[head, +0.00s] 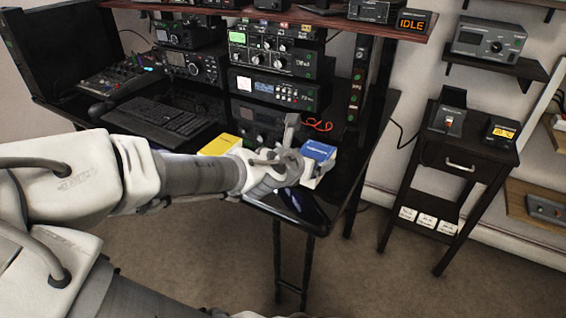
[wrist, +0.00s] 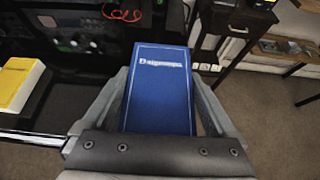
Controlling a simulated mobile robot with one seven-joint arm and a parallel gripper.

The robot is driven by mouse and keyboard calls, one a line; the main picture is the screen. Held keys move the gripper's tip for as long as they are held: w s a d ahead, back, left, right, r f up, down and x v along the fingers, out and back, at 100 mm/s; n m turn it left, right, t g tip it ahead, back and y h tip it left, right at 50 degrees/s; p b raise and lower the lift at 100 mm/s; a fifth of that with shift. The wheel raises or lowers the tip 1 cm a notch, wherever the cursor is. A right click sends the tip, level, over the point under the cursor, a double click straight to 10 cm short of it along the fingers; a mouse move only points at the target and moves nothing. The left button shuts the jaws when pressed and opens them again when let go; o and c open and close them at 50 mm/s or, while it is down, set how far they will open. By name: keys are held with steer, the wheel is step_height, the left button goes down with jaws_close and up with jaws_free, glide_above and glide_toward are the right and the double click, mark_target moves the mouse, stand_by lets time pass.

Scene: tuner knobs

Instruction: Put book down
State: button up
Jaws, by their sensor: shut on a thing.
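A blue book (wrist: 160,95) with white lettering fills the middle of the wrist view, between the two fingers of my gripper (wrist: 163,100). My gripper is shut on it. In the head view the blue book (head: 318,152) shows at the end of my gripper (head: 300,160), over the right end of the black desk (head: 305,207). I cannot tell whether the book touches the desk. A yellow book (head: 220,145) lies on the desk to the left, partly hidden by my arm; it also shows at the left of the wrist view (wrist: 20,85).
Stacked radio units (head: 275,90) stand behind my gripper, with a red cable (head: 318,125) beside them. A keyboard (head: 158,118) lies on the desk at left. A small side table (head: 465,155) with devices stands to the right, across a floor gap.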

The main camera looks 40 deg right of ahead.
steer(key=shift+w+d+f+p, duration=0.15)
steer(key=shift+w+p, duration=0.05)
steer(key=shift+p, duration=0.65)
steer(key=shift+w+f+p, duration=0.1)
steer(key=shift+w+p, duration=0.6)
steer(key=shift+p, duration=0.45)
steer(key=shift+w+d+f+p, duration=0.1)
steer(key=shift+w+f+p, duration=0.35)
steer(key=shift+p, duration=0.6)
steer(key=w+f+b, duration=0.1)
steer(key=w, duration=0.1)
steer(key=w+f+b, duration=0.1)
steer(key=w+f, duration=0.1)
steer(key=w+f+b, duration=0.1)
steer(key=w+f, duration=0.1)
steer(key=w, duration=0.1)
steer(key=shift+w+d+f, duration=0.1)
steer(key=shift+d+f, duration=0.15)
steer(key=shift+d, duration=0.05)
steer(key=shift+f+b, duration=1.15)
steer(key=shift+f, duration=0.65)
steer(key=shift+f, duration=0.15)
steer(key=o, duration=1.2)
steer(key=shift+c, duration=0.2)
